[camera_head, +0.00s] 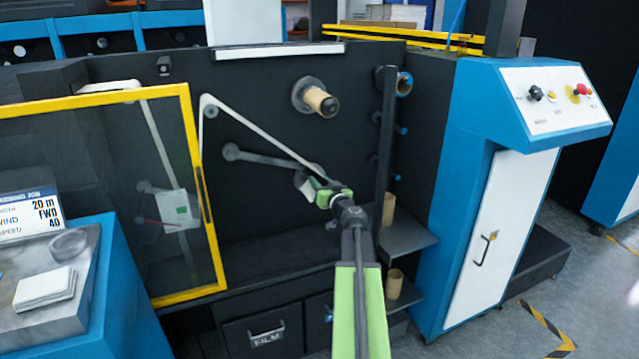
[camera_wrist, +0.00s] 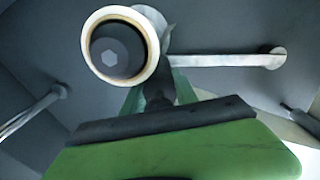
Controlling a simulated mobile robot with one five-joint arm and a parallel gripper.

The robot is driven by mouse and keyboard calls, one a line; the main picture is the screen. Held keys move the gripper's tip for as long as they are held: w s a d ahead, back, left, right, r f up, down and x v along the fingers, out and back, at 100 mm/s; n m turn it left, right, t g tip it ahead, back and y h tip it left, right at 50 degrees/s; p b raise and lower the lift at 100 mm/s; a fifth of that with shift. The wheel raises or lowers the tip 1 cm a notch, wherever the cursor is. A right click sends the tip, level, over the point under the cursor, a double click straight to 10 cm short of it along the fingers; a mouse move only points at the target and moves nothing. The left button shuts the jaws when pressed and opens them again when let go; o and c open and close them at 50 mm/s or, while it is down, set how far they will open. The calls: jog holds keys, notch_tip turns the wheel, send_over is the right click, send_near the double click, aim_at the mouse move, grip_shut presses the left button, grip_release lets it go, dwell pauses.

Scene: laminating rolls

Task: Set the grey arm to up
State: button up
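The grey arm (camera_head: 262,157) is on the black machine face in the head view. Its round left end sits at the middle of the panel, and it runs right and slightly down towards my gripper (camera_head: 325,190). My gripper is beside its right end, where a pale roller partly shows behind the green fingers. In the wrist view a grey bar (camera_wrist: 220,60), seemingly the same arm, runs from behind a pale ring with a dark hub (camera_wrist: 118,50) to a round end. I cannot tell whether my gripper touches it or how far its fingers are apart.
A spindle with a cardboard core (camera_head: 320,101) sticks out above my gripper. A pale web (camera_head: 255,132) slants down towards my gripper. A yellow-framed clear guard (camera_head: 193,190) stands left, and a dark post (camera_head: 387,140) and shelf (camera_head: 405,238) stand right.

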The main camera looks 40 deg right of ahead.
grip_shut()
dwell(1.0)
